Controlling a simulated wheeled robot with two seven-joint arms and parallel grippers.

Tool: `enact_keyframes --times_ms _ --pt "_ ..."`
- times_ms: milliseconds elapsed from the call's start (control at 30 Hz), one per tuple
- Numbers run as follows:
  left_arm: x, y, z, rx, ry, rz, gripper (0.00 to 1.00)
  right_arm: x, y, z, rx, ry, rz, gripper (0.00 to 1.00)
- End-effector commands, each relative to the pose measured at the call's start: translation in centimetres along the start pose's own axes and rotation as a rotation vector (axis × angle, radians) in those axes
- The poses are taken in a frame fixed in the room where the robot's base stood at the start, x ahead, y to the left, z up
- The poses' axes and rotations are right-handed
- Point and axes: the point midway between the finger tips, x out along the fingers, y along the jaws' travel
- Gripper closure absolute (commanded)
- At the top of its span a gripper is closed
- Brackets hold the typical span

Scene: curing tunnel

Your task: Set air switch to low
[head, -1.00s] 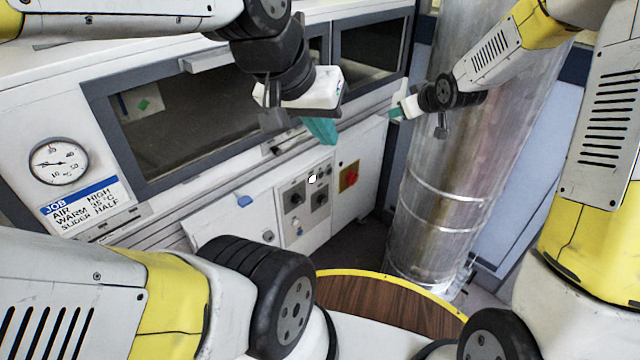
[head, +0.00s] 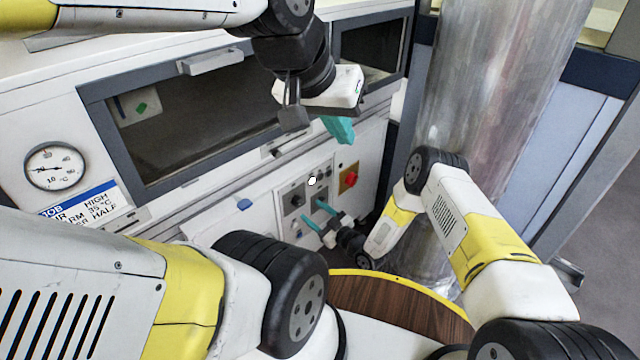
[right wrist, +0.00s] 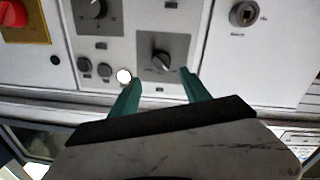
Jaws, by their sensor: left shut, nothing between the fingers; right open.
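The control panel (head: 283,213) on the white machine carries two dark rotary knobs, a left one (head: 294,199) and a right one (head: 321,198). Their labels are too small to read, so I cannot tell which is the air switch. In the right wrist view, which is upside down, the left knob (right wrist: 162,62) lies ahead between the fingers and the other knob (right wrist: 92,8) is at the top edge. My right gripper (head: 319,214) is open, its teal fingers in front of the panel; contact is not visible. My left gripper (head: 340,128) is shut and empty, above the panel.
A lit white button (head: 312,181) sits above and between the knobs. A red switch on yellow (head: 348,179) is to the right, a key lock (right wrist: 243,13) beside the panel. A job card (head: 85,203) hangs under a gauge (head: 55,166). A metal column (head: 470,90) stands right.

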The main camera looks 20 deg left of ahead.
Motion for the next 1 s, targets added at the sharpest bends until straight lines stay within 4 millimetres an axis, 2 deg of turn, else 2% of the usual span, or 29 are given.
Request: enact_keyframes --times_ms 33,167,600,733,1000 --pt "0.0 0.0 0.0 0.000 0.000 0.000 1.00 -0.1 -0.7 0.3 0.004 0.011 -0.002 0.45" --pt "0.0 0.0 0.0 0.000 0.000 0.000 1.00 0.3 -1.2 0.5 0.006 0.024 -0.003 0.45" --pt "0.0 0.0 0.0 0.000 0.000 0.000 1.00 6.7 -1.1 0.5 0.007 0.022 -0.003 0.45" --pt "0.0 0.0 0.0 0.000 0.000 0.000 1.00 7.4 -1.1 0.4 0.008 0.020 -0.002 0.45" --pt "0.0 0.0 0.0 0.000 0.000 0.000 1.00 7.7 -1.0 0.3 0.007 0.019 0.000 0.45"
